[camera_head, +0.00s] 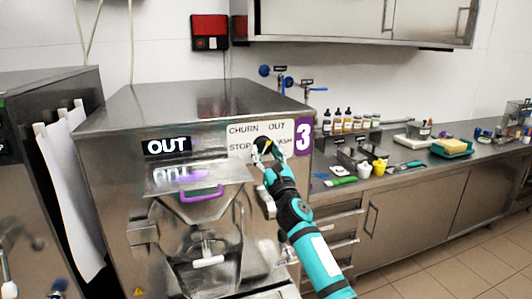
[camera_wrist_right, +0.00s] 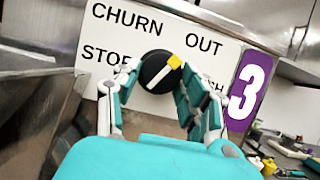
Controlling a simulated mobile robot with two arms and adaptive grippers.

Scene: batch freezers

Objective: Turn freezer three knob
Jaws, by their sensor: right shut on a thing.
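Freezer three (camera_head: 180,105) is a steel machine with a purple "3" label (camera_head: 304,137) and a white dial plate (camera_head: 240,131) reading CHURN, OUT, STOP and WASH. Its round black knob (camera_wrist_right: 152,78) has a white and yellow pointer tilted up and right, toward OUT. In the head view the knob (camera_head: 262,143) is partly hidden by my right gripper (camera_head: 268,152). In the right wrist view my gripper's fingers (camera_wrist_right: 148,90) are shut on the knob, one at each side. The freezer's display (camera_head: 167,146) reads OUT. My left gripper is not in view.
A purple-handled hopper lid (camera_head: 201,193) and the outlet are on the freezer's front, left of my right arm. Another freezer (camera_head: 45,90) stands at the left. A counter with bottles (camera_head: 348,118), yellow cups (camera_head: 380,167) and a sponge tray (camera_head: 452,148) runs along the right.

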